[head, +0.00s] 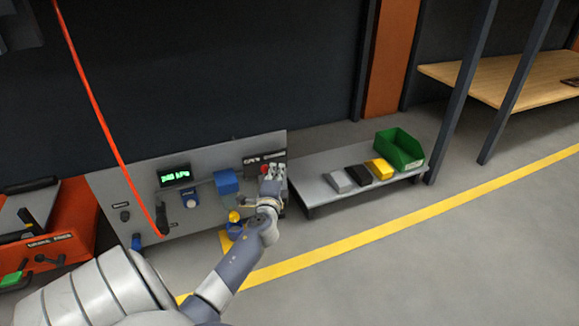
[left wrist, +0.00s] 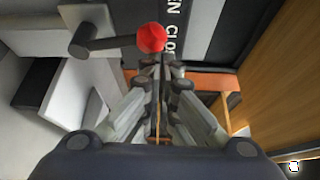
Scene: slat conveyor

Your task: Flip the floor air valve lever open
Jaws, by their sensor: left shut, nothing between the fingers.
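The valve lever has a red knob (left wrist: 151,38) on a dark arm (left wrist: 98,45) in the left wrist view. The lever lies across the picture beside a dark label strip (left wrist: 173,25) with white lettering reading partly "EN CLO". In the head view the red knob (head: 265,169) shows at the right end of the grey panel (head: 140,185), partly behind my gripper. My left gripper (head: 272,172) is shut and empty, its fingertips close to the knob. It also shows in the left wrist view (left wrist: 158,72). I cannot tell whether it touches the knob. My right gripper is not in view.
The panel carries a green pressure display (head: 175,175), a blue box (head: 226,182) and a yellow knob (head: 234,216). A low grey bench (head: 318,160) to the right holds blocks and a green bin (head: 399,149). A red hose (head: 100,120) hangs at left. Floor beyond the yellow line is clear.

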